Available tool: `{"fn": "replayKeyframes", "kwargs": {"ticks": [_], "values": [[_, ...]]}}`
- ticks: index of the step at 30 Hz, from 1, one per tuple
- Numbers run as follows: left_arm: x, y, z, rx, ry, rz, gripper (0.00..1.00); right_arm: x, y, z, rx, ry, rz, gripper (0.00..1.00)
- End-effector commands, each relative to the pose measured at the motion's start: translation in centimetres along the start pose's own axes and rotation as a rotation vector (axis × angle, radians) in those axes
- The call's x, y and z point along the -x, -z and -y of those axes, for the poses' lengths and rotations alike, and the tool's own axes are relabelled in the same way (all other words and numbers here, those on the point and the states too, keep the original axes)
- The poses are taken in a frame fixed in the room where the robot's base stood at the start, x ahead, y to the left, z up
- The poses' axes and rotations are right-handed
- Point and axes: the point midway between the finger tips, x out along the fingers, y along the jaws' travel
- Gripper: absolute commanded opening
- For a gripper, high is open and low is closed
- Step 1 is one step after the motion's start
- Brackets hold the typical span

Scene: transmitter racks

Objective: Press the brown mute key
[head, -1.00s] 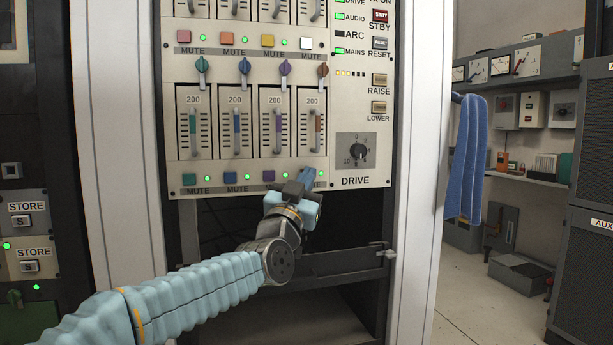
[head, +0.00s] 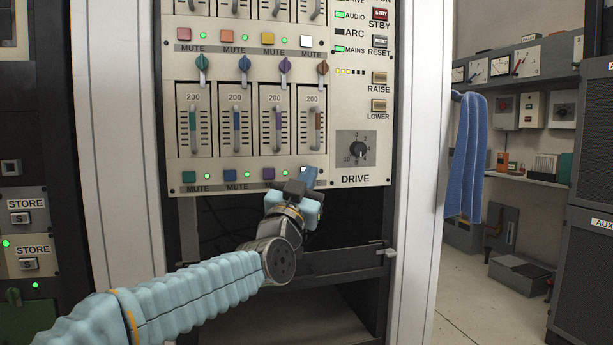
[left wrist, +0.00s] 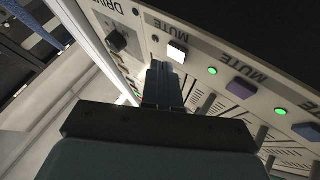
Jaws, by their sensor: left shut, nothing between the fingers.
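The bottom MUTE row has a teal key (head: 189,177), a blue key (head: 229,175), a purple key (head: 268,173) and a fourth key at its right end, mostly hidden by my left gripper (head: 308,178) in the head view. In the left wrist view this end key (left wrist: 177,51) looks pale on its face, perhaps from glare, so its brown colour is not clear. My left gripper (left wrist: 164,75) is shut and empty, its fingertips right by that key. I cannot tell whether they touch. My right gripper is not in view.
The DRIVE knob (head: 357,149) is right of the row, and sliders with a brown handle (head: 318,118) stand above. A dark rail (head: 335,262) crosses the open bay below. A blue cloth (head: 466,155) hangs at the right.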

Motion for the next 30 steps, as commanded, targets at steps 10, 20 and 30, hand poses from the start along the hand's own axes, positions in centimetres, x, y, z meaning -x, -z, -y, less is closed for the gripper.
{"fn": "replayKeyframes", "kwargs": {"ticks": [10, 20, 30], "values": [[1.2, 0.8, -0.9, 0.001, -0.001, -0.003, 0.00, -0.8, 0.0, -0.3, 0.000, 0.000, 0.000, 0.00], [3.7, 2.8, -2.8, 0.002, -0.001, -0.002, 0.00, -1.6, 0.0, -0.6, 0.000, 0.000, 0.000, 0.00], [4.2, 3.1, -3.0, 0.000, 0.001, 0.000, 0.00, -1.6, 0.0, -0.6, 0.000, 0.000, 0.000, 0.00]]}}
